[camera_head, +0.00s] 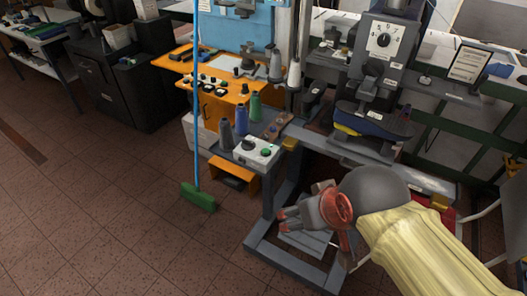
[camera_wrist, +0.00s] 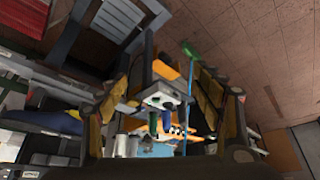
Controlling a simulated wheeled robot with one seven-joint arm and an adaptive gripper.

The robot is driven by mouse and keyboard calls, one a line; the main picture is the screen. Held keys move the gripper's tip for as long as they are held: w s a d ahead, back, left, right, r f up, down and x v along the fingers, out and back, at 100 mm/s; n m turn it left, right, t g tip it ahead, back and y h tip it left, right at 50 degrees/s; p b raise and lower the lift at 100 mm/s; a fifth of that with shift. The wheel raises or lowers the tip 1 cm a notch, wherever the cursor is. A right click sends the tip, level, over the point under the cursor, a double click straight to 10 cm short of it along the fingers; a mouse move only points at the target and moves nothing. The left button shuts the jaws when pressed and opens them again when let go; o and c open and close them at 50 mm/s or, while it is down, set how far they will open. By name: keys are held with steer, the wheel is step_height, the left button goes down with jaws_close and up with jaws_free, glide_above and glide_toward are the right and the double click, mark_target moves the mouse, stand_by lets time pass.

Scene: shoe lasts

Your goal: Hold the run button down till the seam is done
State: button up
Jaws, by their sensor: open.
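A pale control box (camera_head: 248,158) sits on a small shelf at the left end of the machine bench. Its top carries a green button (camera_head: 266,152) and a dark knob (camera_head: 248,144). The box also shows between my fingers in the wrist view (camera_wrist: 160,101), small and at a distance. My gripper (camera_head: 284,220) is open and empty, below and to the right of the box, apart from it. The machine (camera_head: 385,45) with a dial stands behind the bench. A blue and yellow shoe-shaped piece (camera_head: 372,122) sits under its head. Which button is marked run is not legible.
Thread cones (camera_head: 241,118) stand just behind the control box. A green broom (camera_head: 198,196) with a blue handle stands left of the shelf. The grey bench frame (camera_head: 262,258) lies around and below my gripper. Open tiled floor (camera_head: 110,210) spreads to the left.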

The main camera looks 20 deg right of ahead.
steer(key=shift+c, duration=0.2)
jaws_close()
stand_by(1.1)
stand_by(1.2)
